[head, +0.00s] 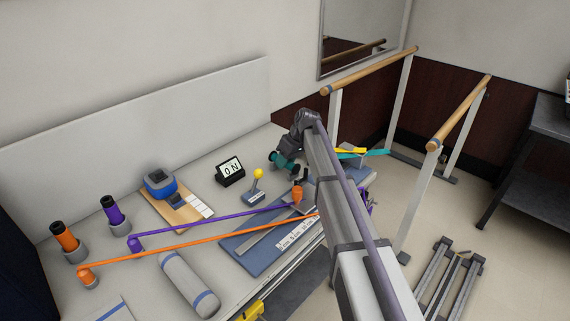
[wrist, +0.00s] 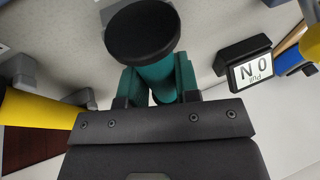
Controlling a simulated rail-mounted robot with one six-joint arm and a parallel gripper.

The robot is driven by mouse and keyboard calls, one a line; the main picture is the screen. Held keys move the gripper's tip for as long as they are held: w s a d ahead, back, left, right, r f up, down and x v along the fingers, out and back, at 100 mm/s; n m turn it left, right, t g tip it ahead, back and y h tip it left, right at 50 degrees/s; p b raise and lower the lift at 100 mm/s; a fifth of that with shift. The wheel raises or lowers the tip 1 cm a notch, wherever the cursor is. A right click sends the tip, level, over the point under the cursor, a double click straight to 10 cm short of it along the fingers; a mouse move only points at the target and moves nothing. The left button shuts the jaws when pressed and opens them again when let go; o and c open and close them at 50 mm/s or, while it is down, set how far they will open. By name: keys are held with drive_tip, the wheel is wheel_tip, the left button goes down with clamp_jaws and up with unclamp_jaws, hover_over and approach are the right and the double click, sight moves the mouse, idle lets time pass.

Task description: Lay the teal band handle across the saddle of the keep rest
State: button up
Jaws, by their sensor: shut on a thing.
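My gripper (head: 297,174) is shut on the teal band handle (head: 283,162), above the table behind the blue mat. In the wrist view, the handle (wrist: 158,75) shows between the fingers of my gripper (wrist: 157,88), with its round black end cap toward the top of the picture. A teal strip (head: 375,154), perhaps its band, shows to the right beyond my arm. I cannot clearly pick out the keep rest or its saddle; my arm hides part of the table.
Orange (head: 190,247) and purple (head: 210,225) bands stretch across the table over the blue mat (head: 257,258). A yellow cylinder (wrist: 35,108) is close at left in the wrist view.

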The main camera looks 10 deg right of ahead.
drive_tip(key=shift+f+b, duration=0.4)
drive_tip(key=shift+f, duration=0.15)
drive_tip(key=shift+s, duration=0.1)
drive_tip(key=o, duration=0.9)
drive_tip(key=a+p+v, duration=0.1)
drive_tip(key=p+v, duration=1.1)
drive_tip(key=v, duration=0.1)
drive_tip(key=s+d+m+h, duration=0.1)
drive_tip(key=s+m, duration=0.1)
drive_tip(key=s, duration=0.9)
drive_tip(key=s+m+h, duration=0.2)
drive_tip(key=s+m, duration=0.1)
drive_tip(key=s, duration=0.9)
drive_tip(key=s+d+f+m+h, duration=0.1)
drive_tip(key=s+m, duration=0.1)
drive_tip(key=s, duration=1)
drive_tip(key=shift+d+f+m+h, duration=0.15)
drive_tip(key=shift+d+m+h, duration=0.15)
drive_tip(key=shift+h, duration=0.1)
